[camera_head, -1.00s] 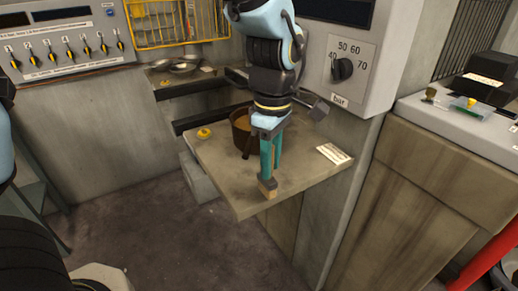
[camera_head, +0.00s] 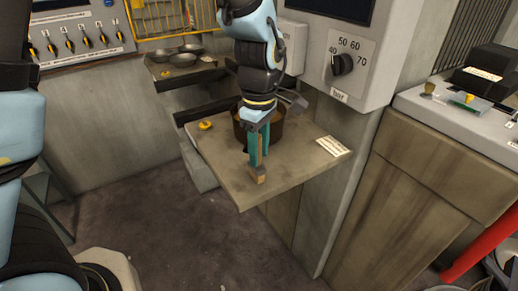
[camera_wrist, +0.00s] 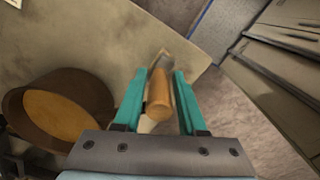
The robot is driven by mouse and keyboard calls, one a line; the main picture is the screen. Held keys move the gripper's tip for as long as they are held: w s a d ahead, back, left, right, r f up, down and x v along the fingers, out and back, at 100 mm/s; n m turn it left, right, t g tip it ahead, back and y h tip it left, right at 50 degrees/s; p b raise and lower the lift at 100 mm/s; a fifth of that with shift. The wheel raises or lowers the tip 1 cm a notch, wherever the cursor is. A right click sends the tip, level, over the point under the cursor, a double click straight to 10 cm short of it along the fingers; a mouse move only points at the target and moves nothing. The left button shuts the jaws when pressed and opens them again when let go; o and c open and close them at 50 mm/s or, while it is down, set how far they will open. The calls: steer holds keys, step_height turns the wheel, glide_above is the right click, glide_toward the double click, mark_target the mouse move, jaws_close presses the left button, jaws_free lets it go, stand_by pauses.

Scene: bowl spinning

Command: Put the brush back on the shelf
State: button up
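My gripper (camera_head: 257,160) has two teal fingers pointing down over the grey shelf (camera_head: 225,160). In the wrist view, the fingers (camera_wrist: 160,82) are closed on both sides of the brush (camera_wrist: 159,98), which has a round wooden handle. The brush's lower end (camera_head: 258,175) sticks out below the fingertips, near the shelf's front edge. I cannot tell whether this end touches the shelf. In the wrist view, the shelf (camera_wrist: 100,35) lies beneath the brush, with its corner just beyond it.
A brown pot (camera_head: 271,129) with orange-yellow contents stands on the shelf behind my gripper. A small yellow object (camera_head: 205,124) lies at the shelf's left and a white label (camera_head: 332,146) at its right. A control box with a dial (camera_head: 342,64) rises behind.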

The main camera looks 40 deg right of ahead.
steer(key=o, duration=0.3)
steer(key=shift+r, duration=0.1)
step_height(320, 180, up, 12)
steer(key=b, duration=0.2)
steer(key=shift+b, duration=0.3)
steer(key=w+a+f+m, duration=0.1)
steer(key=w+a+f, duration=0.2)
steer(key=w+a, duration=0.6)
steer(key=w+a+f+m, duration=0.1)
steer(key=a+f, duration=0.1)
steer(key=a, duration=0.6)
steer(key=w+a+f+m+t, duration=0.1)
steer(key=a+f+m, duration=0.1)
steer(key=a, duration=0.7)
steer(key=w+a+f+m, duration=0.2)
steer(key=a+f, duration=0.1)
steer(key=a, duration=0.6)
steer(key=shift+f+t, duration=0.25)
steer(key=shift+t, duration=0.05)
